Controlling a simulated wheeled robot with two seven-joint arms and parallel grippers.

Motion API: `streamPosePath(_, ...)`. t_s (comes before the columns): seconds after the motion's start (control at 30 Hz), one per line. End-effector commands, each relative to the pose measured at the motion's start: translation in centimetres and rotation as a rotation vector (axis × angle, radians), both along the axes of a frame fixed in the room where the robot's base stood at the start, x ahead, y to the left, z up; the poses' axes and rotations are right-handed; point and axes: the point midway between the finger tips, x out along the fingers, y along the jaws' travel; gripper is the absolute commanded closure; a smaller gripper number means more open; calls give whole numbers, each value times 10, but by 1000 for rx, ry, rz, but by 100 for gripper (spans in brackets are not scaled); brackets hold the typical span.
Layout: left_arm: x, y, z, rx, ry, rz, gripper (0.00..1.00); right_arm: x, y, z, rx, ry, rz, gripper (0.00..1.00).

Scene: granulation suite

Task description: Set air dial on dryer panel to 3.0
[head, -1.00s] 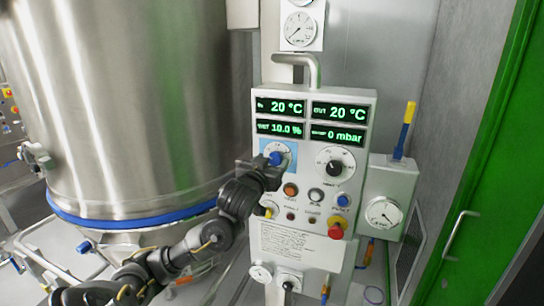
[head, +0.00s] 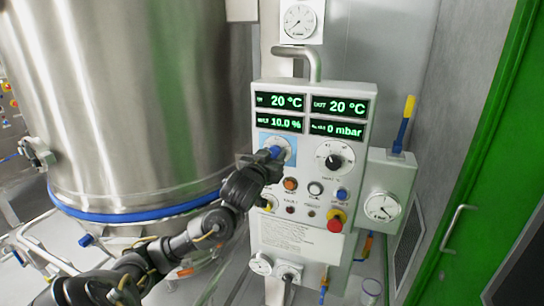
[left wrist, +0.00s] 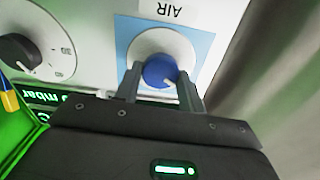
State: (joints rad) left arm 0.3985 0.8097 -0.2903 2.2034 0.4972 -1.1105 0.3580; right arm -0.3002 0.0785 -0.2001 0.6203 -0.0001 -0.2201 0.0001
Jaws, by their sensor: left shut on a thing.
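The dryer panel (head: 262,215) is a pale upright box with green displays reading 20 °C, 20 °C, 10.0 % and 0 mbar. The air dial has a blue knob (left wrist: 160,72) on a white disc, set on a blue square labelled AIR, which appears upside down in the left wrist view. My left gripper (left wrist: 160,88) is shut on the blue knob, one finger on each side. In the head view my left gripper (head: 272,157) covers most of the dial, and its scale reading cannot be made out. My right gripper is not in view.
A black-knobbed dial (head: 334,161) sits right of the air dial. Below are several buttons and a red emergency stop (head: 335,222). A gauge box (head: 383,207) stands at the right. A large steel vessel (head: 130,100) fills the left. A green door (head: 480,150) is at far right.

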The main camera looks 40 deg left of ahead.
Motion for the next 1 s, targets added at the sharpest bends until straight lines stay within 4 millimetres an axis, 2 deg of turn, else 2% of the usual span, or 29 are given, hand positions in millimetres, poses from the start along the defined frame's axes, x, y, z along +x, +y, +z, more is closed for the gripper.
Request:
streamPosePath(0.37,0,0,-1,187,62,2,83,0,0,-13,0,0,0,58)
streamPosePath(1.0,0,-1,-1,761,261,2,83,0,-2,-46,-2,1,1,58)
